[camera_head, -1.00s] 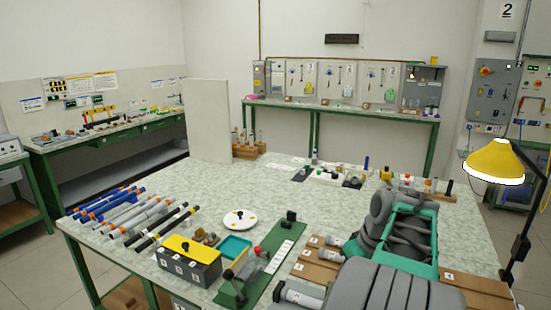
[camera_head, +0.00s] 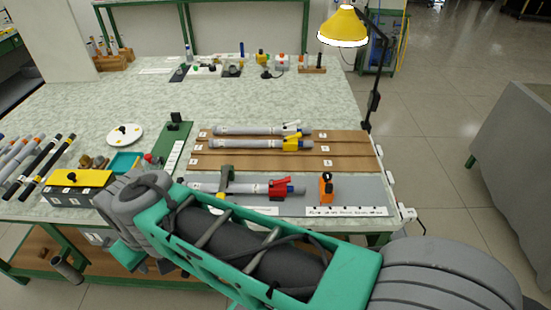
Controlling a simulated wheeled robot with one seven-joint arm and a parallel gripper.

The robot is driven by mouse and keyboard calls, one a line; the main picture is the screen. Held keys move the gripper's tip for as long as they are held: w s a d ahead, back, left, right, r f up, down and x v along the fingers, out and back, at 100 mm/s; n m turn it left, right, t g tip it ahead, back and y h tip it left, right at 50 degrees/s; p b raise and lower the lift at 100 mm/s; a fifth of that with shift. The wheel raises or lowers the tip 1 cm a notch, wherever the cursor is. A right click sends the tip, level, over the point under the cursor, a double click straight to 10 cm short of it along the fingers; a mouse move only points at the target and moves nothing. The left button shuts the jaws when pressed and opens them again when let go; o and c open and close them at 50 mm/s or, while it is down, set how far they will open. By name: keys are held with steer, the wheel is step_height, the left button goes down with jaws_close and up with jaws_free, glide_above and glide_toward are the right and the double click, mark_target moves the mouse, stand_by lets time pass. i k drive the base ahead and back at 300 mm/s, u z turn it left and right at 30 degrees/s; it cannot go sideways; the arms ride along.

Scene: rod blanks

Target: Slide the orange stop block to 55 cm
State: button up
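The orange stop block (camera_head: 326,187) stands upright near the right part of a grey strip (camera_head: 366,188) along the table's front edge. A white printed scale (camera_head: 345,211) lies just in front of it; its figures are too small to read. A grey rod with a red clamp (camera_head: 280,189) lies to the left of the block, with a visible gap between them. My arm crosses the foreground in front of the strip and hides part of the front edge. My gripper's fingers do not show, and nothing of mine is seen touching the block.
A brown board (camera_head: 350,150) behind the strip holds two grey rods, with a white clamp (camera_head: 291,129) and a yellow clamp (camera_head: 297,144). A lamp (camera_head: 343,27) stands at the right edge.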

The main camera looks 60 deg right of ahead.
mark_target(326, 194)
steer(key=u, duration=0.4)
steer(key=k, duration=0.2)
steer(key=z, duration=0.85)
steer(key=i, duration=0.25)
steer(key=z, duration=2)
